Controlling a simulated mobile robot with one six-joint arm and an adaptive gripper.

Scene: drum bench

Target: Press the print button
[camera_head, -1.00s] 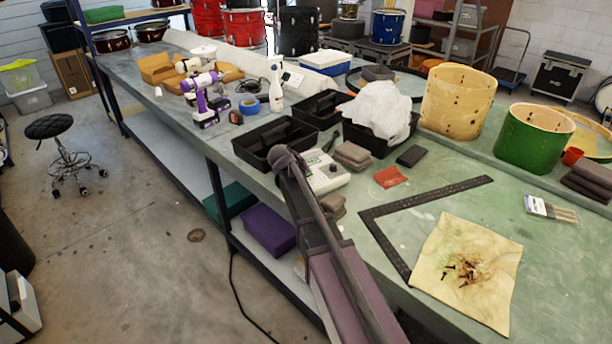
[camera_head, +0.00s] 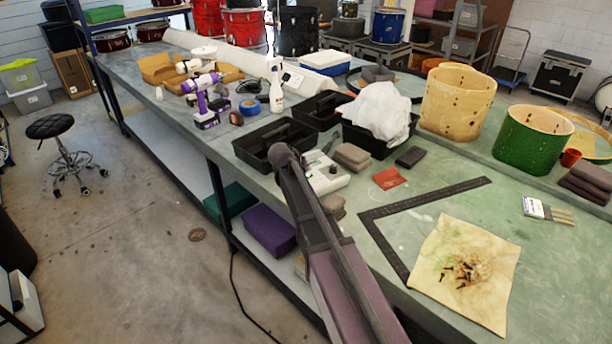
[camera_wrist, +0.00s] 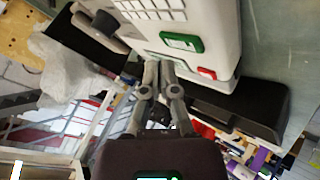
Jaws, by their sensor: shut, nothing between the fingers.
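The white label machine (camera_head: 328,175) sits on the green bench, partly hidden by my arm in the head view. In the wrist view its pale body (camera_wrist: 195,22) fills the top middle, with a block of light keys. A green button-like piece with a pale label (camera_wrist: 182,41) and a smaller red piece (camera_wrist: 207,73) are on its face. I cannot read which one is the print button. My gripper (camera_wrist: 159,63) is shut and empty, its fingertips just below and left of the green piece. I cannot tell whether they touch the machine.
Black trays (camera_head: 278,142) and grey pads (camera_head: 352,156) stand close around the machine. A black steel square (camera_head: 430,198) and a stained cloth with screws (camera_head: 468,270) lie to the right. Drum shells (camera_head: 456,103) stand farther back.

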